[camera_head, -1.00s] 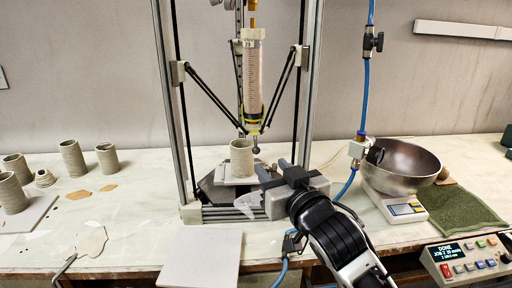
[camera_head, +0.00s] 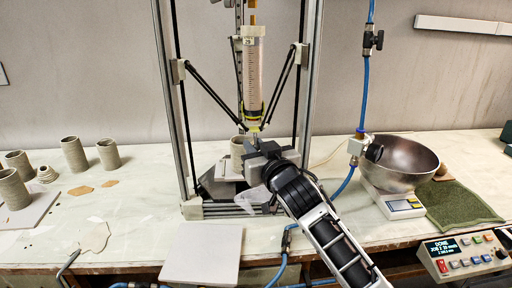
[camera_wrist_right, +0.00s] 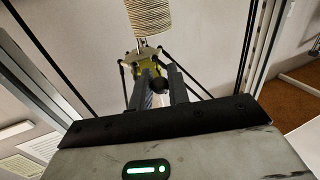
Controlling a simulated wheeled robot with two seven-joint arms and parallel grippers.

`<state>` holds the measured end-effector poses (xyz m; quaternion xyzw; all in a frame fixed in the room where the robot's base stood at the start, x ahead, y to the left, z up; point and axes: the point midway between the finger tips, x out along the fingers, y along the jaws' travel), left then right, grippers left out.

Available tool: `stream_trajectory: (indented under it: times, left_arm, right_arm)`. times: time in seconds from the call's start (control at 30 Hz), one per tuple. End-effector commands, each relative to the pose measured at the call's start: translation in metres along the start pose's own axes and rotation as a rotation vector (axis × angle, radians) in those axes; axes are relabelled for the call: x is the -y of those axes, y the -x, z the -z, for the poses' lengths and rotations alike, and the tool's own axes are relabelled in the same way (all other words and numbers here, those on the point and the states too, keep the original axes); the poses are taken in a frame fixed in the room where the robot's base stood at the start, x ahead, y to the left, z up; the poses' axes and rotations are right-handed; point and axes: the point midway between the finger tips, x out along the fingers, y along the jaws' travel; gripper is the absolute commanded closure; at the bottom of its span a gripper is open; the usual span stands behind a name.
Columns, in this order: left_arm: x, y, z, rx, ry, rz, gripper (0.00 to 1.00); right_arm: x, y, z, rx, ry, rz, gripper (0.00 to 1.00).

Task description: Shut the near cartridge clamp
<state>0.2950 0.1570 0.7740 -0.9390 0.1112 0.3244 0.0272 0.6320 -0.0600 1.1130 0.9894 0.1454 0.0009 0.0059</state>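The clay cartridge (camera_head: 253,80) stands upright in the printer frame. A yellow collar (camera_head: 252,113) sits at its lower end and also shows in the right wrist view (camera_wrist_right: 146,58). A small dark round knob (camera_wrist_right: 160,86) lies below the collar, between the fingers of my right gripper (camera_wrist_right: 160,92). In the head view my right gripper (camera_head: 260,148) is just under the collar and hides the knob. Its fingers are apart; I cannot tell whether either touches the knob. Which clamp part is the near one is not clear. My left gripper is not in view.
A ribbed clay cylinder (camera_head: 237,152) stands on the print bed, just left of my right gripper. Frame posts (camera_head: 304,80) rise on both sides. A metal bowl (camera_head: 402,165) on a scale and a control box (camera_head: 468,256) are at the right. A bare board (camera_head: 201,253) lies in front.

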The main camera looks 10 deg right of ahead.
Motion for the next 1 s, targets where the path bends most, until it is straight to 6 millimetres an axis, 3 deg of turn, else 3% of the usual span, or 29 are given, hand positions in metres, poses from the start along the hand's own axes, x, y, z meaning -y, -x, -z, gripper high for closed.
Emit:
stream_trajectory:
  times: [0.47, 1.0]
  left_arm:
    - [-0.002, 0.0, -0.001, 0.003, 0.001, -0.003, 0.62]
    - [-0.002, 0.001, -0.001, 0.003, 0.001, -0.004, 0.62]
  right_arm:
    - [0.0, 0.001, 0.007, 0.053, -0.016, 0.001, 1.0]
    - [-0.001, -0.005, 0.041, 0.409, -0.138, 0.008, 1.0]
